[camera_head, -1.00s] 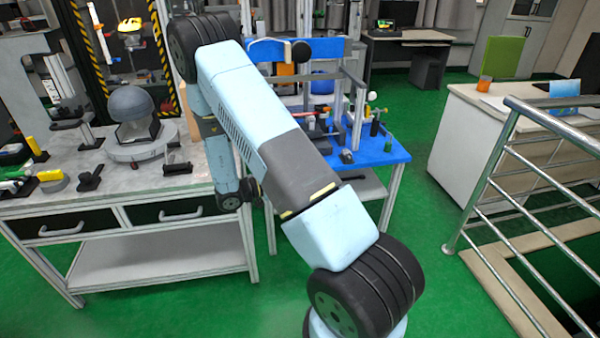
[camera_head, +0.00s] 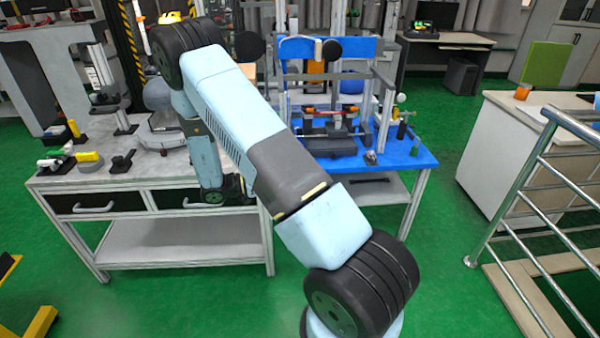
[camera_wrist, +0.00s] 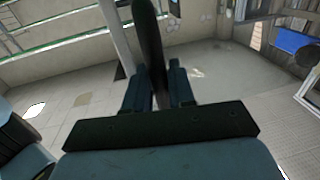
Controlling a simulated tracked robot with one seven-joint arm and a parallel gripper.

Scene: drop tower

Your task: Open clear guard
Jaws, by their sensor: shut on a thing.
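The hazard-striped tower frame (camera_head: 133,45) stands behind the left bench, partly cut off by the top edge and partly hidden by my arm. I cannot pick out a clear guard panel in either view. In the wrist view, my gripper (camera_wrist: 160,82) is shut on a dark elongated thing (camera_wrist: 150,45). It stands between the two fingers and runs up out of the picture. I cannot tell whether it belongs to the guard. I cannot make out my gripper in the head view.
A grey-topped bench (camera_head: 110,138) with drawers stands at left, near my arm. A blue table (camera_head: 408,160) with a metal frame is behind my arm. A metal railing (camera_head: 545,160) and white counter (camera_head: 490,150) are at right. Green floor (camera_head: 180,300) is open in front.

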